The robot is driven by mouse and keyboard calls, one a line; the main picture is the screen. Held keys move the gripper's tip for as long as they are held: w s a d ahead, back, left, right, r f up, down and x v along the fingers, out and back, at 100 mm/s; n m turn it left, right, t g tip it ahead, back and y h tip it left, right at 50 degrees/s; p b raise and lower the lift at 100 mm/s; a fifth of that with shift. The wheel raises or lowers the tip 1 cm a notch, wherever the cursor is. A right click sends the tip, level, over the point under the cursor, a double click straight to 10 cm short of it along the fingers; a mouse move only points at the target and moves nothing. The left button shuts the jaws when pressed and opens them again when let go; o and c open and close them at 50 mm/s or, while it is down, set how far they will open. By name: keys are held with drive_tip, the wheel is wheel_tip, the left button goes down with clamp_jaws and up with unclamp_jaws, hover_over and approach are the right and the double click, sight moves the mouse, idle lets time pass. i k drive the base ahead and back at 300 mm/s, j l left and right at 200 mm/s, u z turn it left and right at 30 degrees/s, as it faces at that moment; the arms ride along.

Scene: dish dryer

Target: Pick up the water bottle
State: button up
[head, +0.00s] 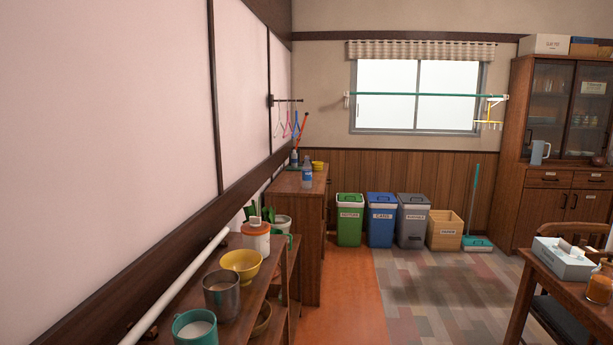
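A water bottle (307,172), clear with a blue label, stands upright on top of a brown wooden cabinet (317,190) against the left wall, well ahead of me.
A near shelf at lower left holds a green mug (195,328), a metal cup (221,297) and a yellow bowl (241,265). Several bins, including a green one (349,219), line the back wall. A table (573,293) stands right; floor between is clear.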

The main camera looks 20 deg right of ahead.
sight(306, 167)
drive_tip(key=i+l+u, duration=0.15)
drive_tip(key=i+l, duration=0.4)
drive_tip(key=i, duration=0.25)
drive_tip(key=i+l+u, duration=0.15)
drive_tip(key=i+l, duration=0.45)
drive_tip(key=i, duration=0.15)
drive_tip(key=i+l+u, duration=0.2)
drive_tip(key=i+l, duration=2.25)
drive_tip(key=i, duration=0.05)
